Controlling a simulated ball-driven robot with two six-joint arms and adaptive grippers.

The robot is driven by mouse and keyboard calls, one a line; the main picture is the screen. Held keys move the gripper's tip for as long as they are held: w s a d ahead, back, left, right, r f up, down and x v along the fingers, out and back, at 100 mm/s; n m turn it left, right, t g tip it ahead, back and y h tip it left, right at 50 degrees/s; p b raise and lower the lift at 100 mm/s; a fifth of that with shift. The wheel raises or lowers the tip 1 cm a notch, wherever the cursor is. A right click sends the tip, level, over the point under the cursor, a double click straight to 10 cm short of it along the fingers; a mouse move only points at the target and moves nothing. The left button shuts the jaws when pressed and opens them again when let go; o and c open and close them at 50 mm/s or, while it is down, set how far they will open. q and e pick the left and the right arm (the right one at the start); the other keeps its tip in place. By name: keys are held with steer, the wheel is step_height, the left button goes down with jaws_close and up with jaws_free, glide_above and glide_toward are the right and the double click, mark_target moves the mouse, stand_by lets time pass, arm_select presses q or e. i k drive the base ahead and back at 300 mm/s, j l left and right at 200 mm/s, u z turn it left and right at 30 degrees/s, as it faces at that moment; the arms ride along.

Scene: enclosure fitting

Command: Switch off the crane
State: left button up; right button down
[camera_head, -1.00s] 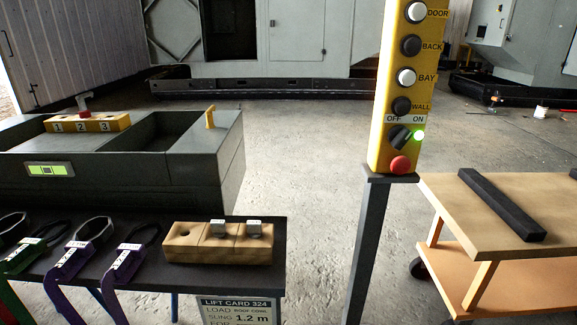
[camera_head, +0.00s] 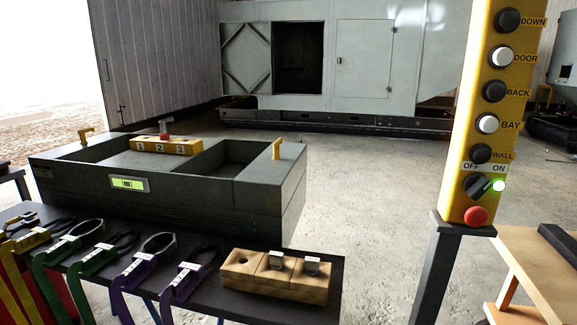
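The crane control is a yellow pendant panel (camera_head: 462,150) on a dark post (camera_head: 436,270) at the right. Its buttons are labelled DOWN, DOOR, BACK, BAY and WALL from top to bottom. Below them is a black rotary switch (camera_head: 478,186) between the words OFF and ON. A green lamp (camera_head: 498,186) beside it is lit. A red mushroom button (camera_head: 475,216) sits at the bottom of the panel. Neither of my grippers shows in the head view.
A dark bench (camera_head: 330,290) at the front holds several colored slings and a wooden block (camera_head: 270,284) with two grey pieces. Behind it stands a grey case (camera_head: 215,192) with a yellow 1-2-3 block (camera_head: 166,147). A wooden cart (camera_head: 535,262) stands right of the post. Floor between case and post is clear.

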mark_target(475, 185)
steer(key=u, duration=1.25)
steer(key=z, duration=2.25)
